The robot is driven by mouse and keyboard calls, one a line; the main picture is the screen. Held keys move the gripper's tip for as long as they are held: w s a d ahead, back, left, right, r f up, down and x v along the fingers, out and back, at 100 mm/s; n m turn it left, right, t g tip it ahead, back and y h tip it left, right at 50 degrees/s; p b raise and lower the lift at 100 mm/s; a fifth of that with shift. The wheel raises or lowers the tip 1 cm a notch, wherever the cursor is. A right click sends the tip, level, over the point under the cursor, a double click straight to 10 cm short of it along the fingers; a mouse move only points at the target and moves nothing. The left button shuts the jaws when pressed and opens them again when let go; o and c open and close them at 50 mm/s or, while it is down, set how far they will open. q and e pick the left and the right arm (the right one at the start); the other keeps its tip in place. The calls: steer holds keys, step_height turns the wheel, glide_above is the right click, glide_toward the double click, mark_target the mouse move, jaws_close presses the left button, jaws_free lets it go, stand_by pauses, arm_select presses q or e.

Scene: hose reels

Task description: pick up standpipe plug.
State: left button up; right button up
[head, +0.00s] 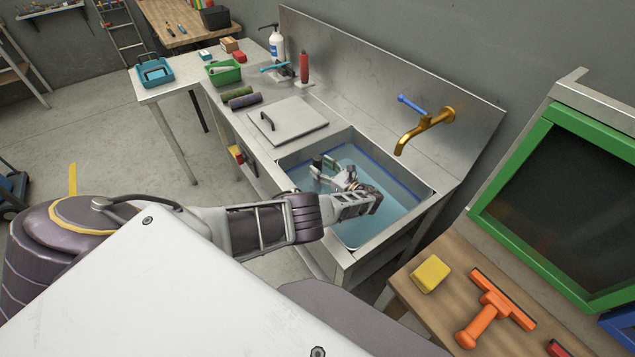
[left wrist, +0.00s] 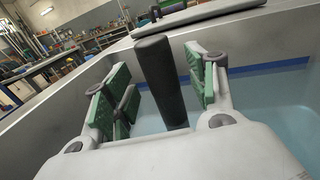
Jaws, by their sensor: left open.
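The standpipe plug (left wrist: 160,80) shows in the left wrist view as a dark upright cylinder with a rounded top, standing in the sink. My left gripper (left wrist: 163,72) is open, with its green-padded fingers on either side of the plug. Gaps show between the plug and both fingers, and the plug's lower end is hidden behind the gripper body. In the head view my left gripper (head: 325,170) reaches down into the sink basin (head: 435,191). I cannot make out the plug clearly there. My right gripper is not in view.
The basin's metal walls surround the gripper, with bluish water below. A brass tap (head: 428,128) projects from the backsplash. A lid with a handle (head: 300,121) lies on the counter left of the basin. An orange squeegee (head: 492,310) and yellow sponge (head: 430,274) lie on a wooden bench at right.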

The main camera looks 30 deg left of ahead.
arm_select(q)
steer(key=shift+w+a, duration=0.25)
steer(key=shift+a, duration=0.95)
jaws_close()
